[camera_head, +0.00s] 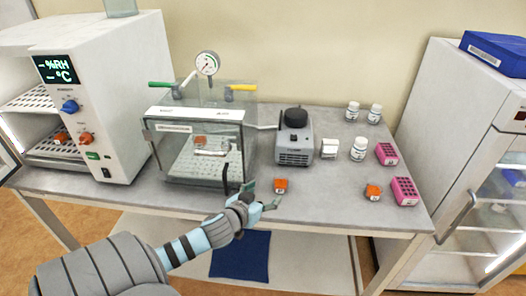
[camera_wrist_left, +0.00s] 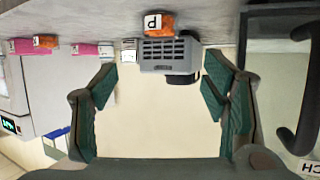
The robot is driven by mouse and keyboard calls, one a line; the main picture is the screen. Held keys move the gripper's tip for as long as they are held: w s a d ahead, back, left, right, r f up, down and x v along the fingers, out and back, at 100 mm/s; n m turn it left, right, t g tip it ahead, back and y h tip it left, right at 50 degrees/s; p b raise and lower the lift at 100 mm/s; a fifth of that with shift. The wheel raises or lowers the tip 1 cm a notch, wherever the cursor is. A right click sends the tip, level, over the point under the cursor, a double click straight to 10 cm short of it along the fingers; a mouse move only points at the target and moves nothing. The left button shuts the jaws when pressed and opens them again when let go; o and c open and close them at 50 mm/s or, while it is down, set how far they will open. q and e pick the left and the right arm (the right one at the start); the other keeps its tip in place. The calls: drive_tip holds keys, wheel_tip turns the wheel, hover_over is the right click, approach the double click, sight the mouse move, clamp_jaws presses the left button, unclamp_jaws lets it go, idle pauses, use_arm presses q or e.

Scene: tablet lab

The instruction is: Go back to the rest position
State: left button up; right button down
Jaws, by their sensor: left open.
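My left gripper (camera_head: 264,196) is open and empty at the front edge of the bench, in front of the clear vacuum chamber. In the left wrist view its two green fingers (camera_wrist_left: 160,100) stand wide apart with nothing between them. A small orange-topped block (camera_head: 281,186) sits on the bench just to the right of the fingertips and apart from them. The orange block with a white "P" label also shows in the left wrist view (camera_wrist_left: 158,24), in front of the grey pump. My right gripper is not in view.
The clear chamber (camera_head: 200,150) holds an orange block and has a dark handle near my gripper. A grey pump (camera_head: 294,150), white bottles (camera_head: 359,149), pink racks (camera_head: 404,191) and another orange block (camera_head: 373,192) stand to the right. A white humidity cabinet (camera_head: 125,110) stands left.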

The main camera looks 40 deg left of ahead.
use_arm(q)
drive_tip(key=shift+w+f, duration=0.1)
drive_tip(key=shift+w, duration=0.05)
drive_tip(key=s+d+f+m+g+h, duration=0.15)
drive_tip(key=s+d+f+g, duration=0.3)
drive_tip(key=s+d, duration=0.5)
drive_tip(key=s+d+f+m+g+h, duration=0.15)
drive_tip(key=s+d+f+g, duration=0.35)
drive_tip(key=s, duration=0.8)
wheel_tip(320, 180, down, 18)
drive_tip(key=s+f+g, duration=0.1)
drive_tip(key=s, duration=0.1)
drive_tip(key=s+a+f+g+b, duration=0.1)
drive_tip(key=s+f, duration=1.2)
drive_tip(key=s, duration=0.1)
drive_tip(key=shift+a+y+b, duration=0.2)
drive_tip(key=shift+y+b, duration=0.1)
drive_tip(key=shift+b, duration=0.05)
drive_tip(key=shift+c, duration=0.3)
